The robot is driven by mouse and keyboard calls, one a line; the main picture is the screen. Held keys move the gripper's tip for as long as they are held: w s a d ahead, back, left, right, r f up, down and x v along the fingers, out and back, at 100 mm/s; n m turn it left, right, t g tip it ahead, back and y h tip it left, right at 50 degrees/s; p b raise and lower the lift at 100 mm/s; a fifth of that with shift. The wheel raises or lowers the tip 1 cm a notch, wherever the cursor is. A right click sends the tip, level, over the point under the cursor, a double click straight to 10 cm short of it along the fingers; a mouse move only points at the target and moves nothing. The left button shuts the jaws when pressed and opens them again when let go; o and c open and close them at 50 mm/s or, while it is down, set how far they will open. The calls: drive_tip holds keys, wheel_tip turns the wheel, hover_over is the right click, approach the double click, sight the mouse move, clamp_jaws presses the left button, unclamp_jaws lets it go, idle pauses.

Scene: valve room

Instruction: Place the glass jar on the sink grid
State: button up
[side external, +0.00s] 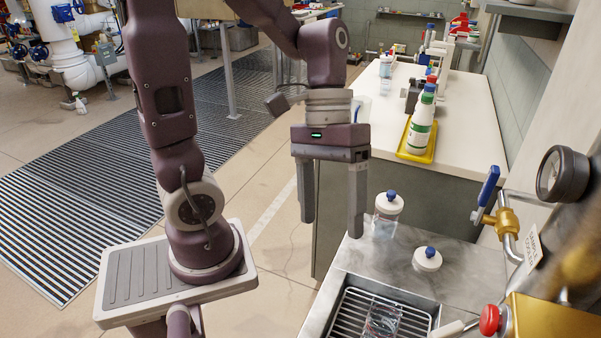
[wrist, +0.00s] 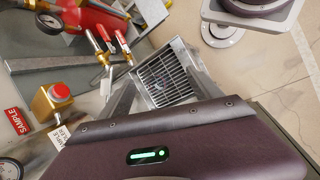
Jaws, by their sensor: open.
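A clear glass jar (side external: 383,319) without a lid is in the steel sink, on the sink grid (side external: 351,318). Whether it stands upright or lies tilted is hard to tell. In the wrist view the sink grid (wrist: 174,86) lies beyond my gripper, and the glass on it is faint. A second clear jar (side external: 384,226) with a white lid and blue knob stands on the steel counter behind the sink. A loose white lid with a blue knob (side external: 427,260) lies beside the sink. My gripper (side external: 331,228) is open and empty, pointing down, above and left of the sink.
A valve with a blue handle (side external: 488,187), a gauge (side external: 562,174) and a red knob (side external: 490,320) crowd the right side. A bottle (side external: 420,127) stands on a yellow tray (side external: 428,155) on the white bench behind. Open floor lies left of the sink.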

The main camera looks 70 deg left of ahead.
drive_tip(key=s+a+r+m+t+y, duration=0.3)
drive_tip(key=s+r+m+t+y, duration=0.1)
drive_tip(key=r+t, duration=0.2)
drive_tip(key=shift+a+m+t+y, duration=0.3)
drive_tip(key=shift+a+t+y, duration=0.1)
drive_tip(key=shift+t, duration=0.1)
drive_tip(key=shift+r, duration=0.1)
idle(0.6)
